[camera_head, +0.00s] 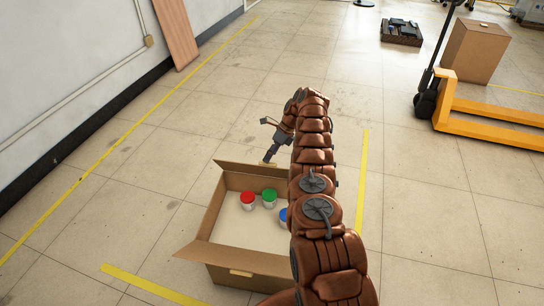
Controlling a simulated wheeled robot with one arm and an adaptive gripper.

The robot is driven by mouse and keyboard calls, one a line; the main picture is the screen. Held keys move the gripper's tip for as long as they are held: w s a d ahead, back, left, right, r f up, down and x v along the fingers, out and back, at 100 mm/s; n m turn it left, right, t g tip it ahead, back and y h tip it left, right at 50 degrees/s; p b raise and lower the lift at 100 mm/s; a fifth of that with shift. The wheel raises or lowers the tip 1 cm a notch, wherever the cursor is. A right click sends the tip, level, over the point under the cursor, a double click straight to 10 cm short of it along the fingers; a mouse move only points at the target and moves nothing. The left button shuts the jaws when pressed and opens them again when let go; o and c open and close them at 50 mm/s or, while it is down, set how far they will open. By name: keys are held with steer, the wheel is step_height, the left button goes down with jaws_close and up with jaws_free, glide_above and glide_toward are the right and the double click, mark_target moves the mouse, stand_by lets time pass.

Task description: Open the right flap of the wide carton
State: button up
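The wide cardboard carton (223,262) stands on the floor at the lower centre of the view, its top open over at least the left and middle part. Inside are a can with a red lid (248,201), one with a green lid (269,198) and one with a blue lid (284,216), partly covered by my arm. The carton's right side and right flap are hidden behind my arm. My gripper (268,159) points down at the carton's far edge, close to the far flap (240,168). Whether it touches the flap, and whether its fingers are open, is unclear.
A yellow pallet jack (480,110) and a tall closed box (474,52) stand at the upper right. A black tray of parts (401,33) lies at the back. A wooden board (176,32) leans on the left wall. Floor around the carton is clear.

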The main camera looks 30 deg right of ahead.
steer(key=shift+s+d+f, duration=0.25)
steer(key=shift+f, duration=0.25)
steer(key=shift+d+r, duration=0.3)
steer(key=shift+r, duration=0.65)
steer(key=shift+c, duration=1)
steer(key=r, duration=0.6)
steer(key=a+r, duration=0.1)
steer(key=r, duration=0.2)
steer(key=shift+w, duration=0.2)
steer(key=shift+c, duration=1.2)
steer(key=shift+a, duration=0.1)
